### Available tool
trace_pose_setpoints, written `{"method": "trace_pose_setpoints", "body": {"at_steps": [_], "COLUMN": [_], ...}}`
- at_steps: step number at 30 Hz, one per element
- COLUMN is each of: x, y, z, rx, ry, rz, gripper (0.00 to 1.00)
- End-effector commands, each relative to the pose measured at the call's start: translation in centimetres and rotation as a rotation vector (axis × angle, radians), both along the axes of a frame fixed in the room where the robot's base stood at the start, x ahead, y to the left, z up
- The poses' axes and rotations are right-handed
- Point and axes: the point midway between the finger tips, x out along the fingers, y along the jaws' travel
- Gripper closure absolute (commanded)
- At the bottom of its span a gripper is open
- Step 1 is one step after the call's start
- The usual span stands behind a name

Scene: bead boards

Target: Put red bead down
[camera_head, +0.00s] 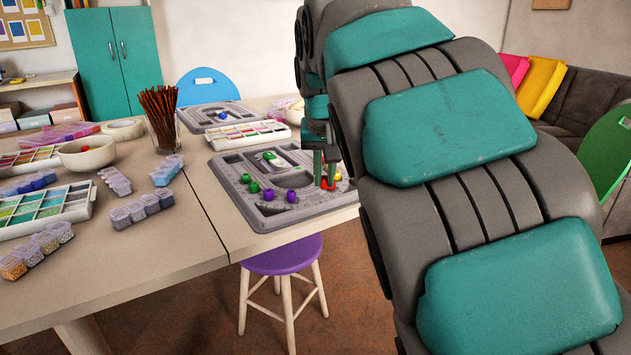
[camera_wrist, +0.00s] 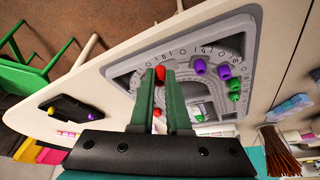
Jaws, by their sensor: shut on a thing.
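My gripper (camera_head: 325,170) is low over the right part of the grey bead board (camera_head: 232,172). It is shut on a red bead (camera_head: 327,184), which shows between the fingertips. In the wrist view, my gripper (camera_wrist: 160,75) has the red bead (camera_wrist: 160,72) at its tips, near the board's numbered curved groove. I cannot tell whether the bead touches the board. Another red spot (camera_wrist: 157,112) shows between the fingers, farther back. Two purple beads (camera_head: 291,196) and green beads (camera_head: 254,187) are on the board, left of my gripper.
A second bead board (camera_head: 195,122) and a bead tray (camera_head: 247,135) lie behind. A cup of brown sticks (camera_head: 160,118), bowls (camera_head: 87,152) and small bead boxes (camera_head: 142,208) stand on the left table. A purple stool (camera_head: 283,258) is below the board's edge.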

Motion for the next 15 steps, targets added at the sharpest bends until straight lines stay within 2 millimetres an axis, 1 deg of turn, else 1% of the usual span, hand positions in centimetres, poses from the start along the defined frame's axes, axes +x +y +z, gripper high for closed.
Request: {"method": "trace_pose_setpoints", "body": {"at_steps": [1,6,10,15], "x": [0.9,2.8,3.4,3.4], "y": [0.4,1.5,1.9,2.0], "z": [-0.1,-0.3,-0.3,-0.9], "rx": [0.000,0.001,0.001,0.001], "ry": [0.001,0.000,-0.001,0.001], "rz": [0.001,0.000,0.000,-0.001], "gripper": [1.00,1.00,1.00,1.00]}}
